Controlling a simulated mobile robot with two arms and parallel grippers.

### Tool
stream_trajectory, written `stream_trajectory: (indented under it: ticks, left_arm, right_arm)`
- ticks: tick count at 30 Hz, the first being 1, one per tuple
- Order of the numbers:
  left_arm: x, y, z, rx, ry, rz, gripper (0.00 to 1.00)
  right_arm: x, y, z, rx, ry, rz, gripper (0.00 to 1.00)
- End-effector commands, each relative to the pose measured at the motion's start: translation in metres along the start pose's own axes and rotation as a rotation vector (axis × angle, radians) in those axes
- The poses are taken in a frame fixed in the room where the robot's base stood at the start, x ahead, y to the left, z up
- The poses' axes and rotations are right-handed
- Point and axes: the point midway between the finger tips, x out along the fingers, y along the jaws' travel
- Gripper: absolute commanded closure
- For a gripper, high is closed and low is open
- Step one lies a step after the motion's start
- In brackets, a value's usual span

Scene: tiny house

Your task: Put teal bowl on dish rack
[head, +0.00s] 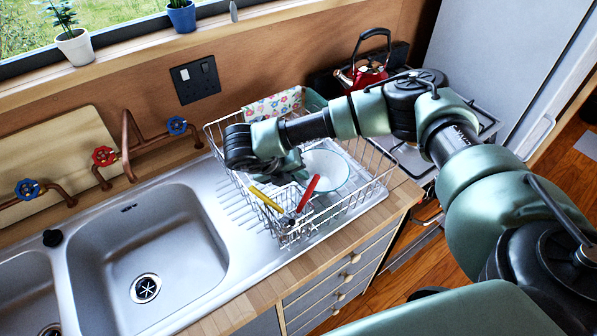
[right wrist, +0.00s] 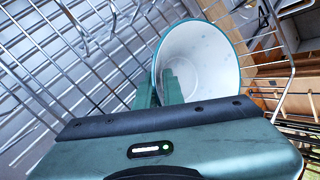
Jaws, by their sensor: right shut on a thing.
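The teal bowl (head: 328,168) has a white inside and a teal rim. It is inside the wire dish rack (head: 376,160); whether it touches the rack floor I cannot tell. My right gripper (head: 299,173) reaches into the rack from above and is shut on the bowl's near-left edge. In the right wrist view the fingers (right wrist: 160,88) straddle the wall of the bowl (right wrist: 207,58), which is tilted with its opening facing the camera. The rack's wires (right wrist: 55,70) surround it there. My left gripper is not in view.
Yellow-handled and red-handled utensils (head: 308,193) stand at the rack's front. A floral cloth (head: 270,106) hangs over its back. The steel sink (head: 165,250) lies to the left, and a red kettle (head: 362,74) stands behind on the stove.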

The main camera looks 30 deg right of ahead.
Motion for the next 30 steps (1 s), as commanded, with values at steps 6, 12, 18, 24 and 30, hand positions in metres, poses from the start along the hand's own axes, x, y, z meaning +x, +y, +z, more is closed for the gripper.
stream_trajectory:
  ticks: [6,12,18,24,30]
  left_arm:
    - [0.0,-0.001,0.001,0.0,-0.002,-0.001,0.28]
    - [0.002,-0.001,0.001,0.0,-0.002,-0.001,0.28]
    - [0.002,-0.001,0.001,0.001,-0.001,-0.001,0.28]
    - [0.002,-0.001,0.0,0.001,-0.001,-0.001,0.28]
    - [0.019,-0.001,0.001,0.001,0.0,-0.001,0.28]
  right_arm:
    - [0.0,0.0,0.001,0.001,-0.001,-0.001,1.0]
    - [0.002,0.001,-0.001,0.0,0.0,0.0,0.69]
    - [0.001,0.001,-0.001,0.0,0.0,0.0,0.69]
    - [-0.002,0.001,0.0,0.0,-0.001,0.001,0.69]
    - [-0.034,0.004,-0.001,-0.001,-0.003,0.005,0.69]
